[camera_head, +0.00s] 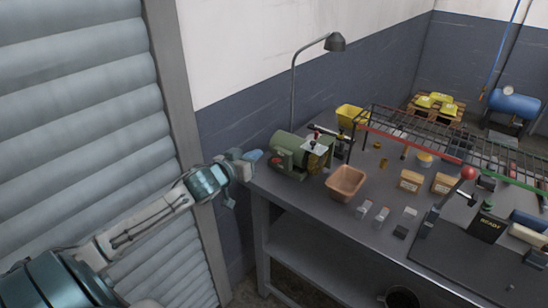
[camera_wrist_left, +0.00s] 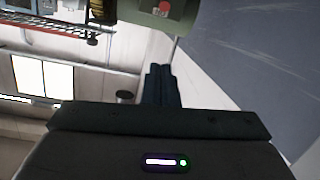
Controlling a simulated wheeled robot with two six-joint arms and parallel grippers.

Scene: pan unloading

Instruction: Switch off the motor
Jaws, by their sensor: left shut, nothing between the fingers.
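The motor (camera_head: 287,143) is a green cylinder-bodied machine at the left end of the dark workbench. A red button (camera_head: 276,160) shows on its near left face. My left gripper (camera_head: 254,155) is shut and empty, just left of the motor at the bench's left end, apart from the button. In the left wrist view its dark fingers (camera_wrist_left: 162,84) are together, pointing up toward the motor. My right gripper is not seen.
A wire rack (camera_head: 455,147) runs along the back of the bench. An orange bin (camera_head: 346,183) stands right of the motor. Small boxes and blocks lie further right. A lamp (camera_head: 335,42) rises behind the motor. A roller shutter (camera_head: 75,120) is at the left.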

